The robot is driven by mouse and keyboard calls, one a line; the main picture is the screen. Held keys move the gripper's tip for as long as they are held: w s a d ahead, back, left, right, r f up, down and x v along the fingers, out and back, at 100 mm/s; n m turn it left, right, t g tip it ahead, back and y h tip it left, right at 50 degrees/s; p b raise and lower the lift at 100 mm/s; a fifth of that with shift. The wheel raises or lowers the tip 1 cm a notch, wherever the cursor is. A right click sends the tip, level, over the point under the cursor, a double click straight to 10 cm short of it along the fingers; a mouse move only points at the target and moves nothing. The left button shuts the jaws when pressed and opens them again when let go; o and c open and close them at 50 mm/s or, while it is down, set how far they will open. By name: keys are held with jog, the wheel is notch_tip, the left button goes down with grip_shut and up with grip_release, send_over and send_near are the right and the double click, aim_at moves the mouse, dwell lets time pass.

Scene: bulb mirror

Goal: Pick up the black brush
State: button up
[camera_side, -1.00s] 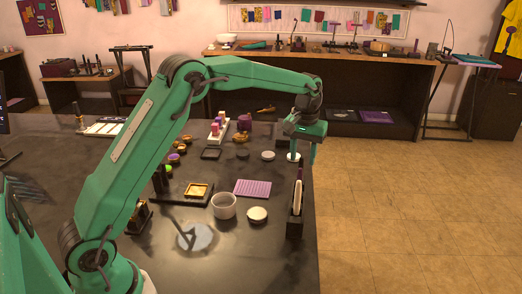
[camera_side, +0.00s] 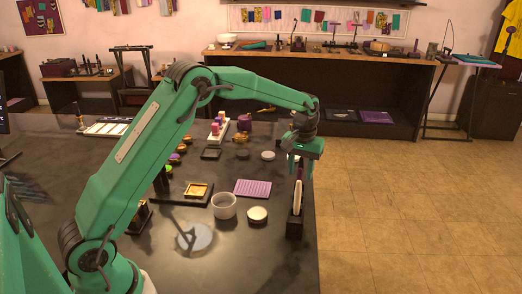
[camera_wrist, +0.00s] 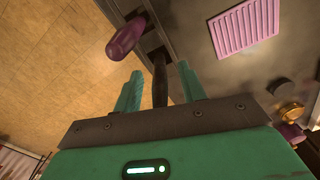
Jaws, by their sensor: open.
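My gripper (camera_side: 301,165) is over the dark upright holder (camera_side: 295,226) at the table's right edge. In the wrist view my gripper (camera_wrist: 160,68) is open, with one teal finger on each side of a black handle, which looks like the black brush (camera_wrist: 160,86). The fingers are not closed on it. The brush stands in the dark holder, beside a purple-handled item (camera_wrist: 126,38). In the side view the gripper and the holder make the black brush hard to pick out.
The table edge lies just right of the holder, with open floor beyond.

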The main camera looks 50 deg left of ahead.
grip_shut()
jog(key=shift+r, duration=0.1)
jog(key=shift+r, duration=4.95)
jog(key=shift+s+a, duration=0.1)
jog(key=shift+s, duration=0.05)
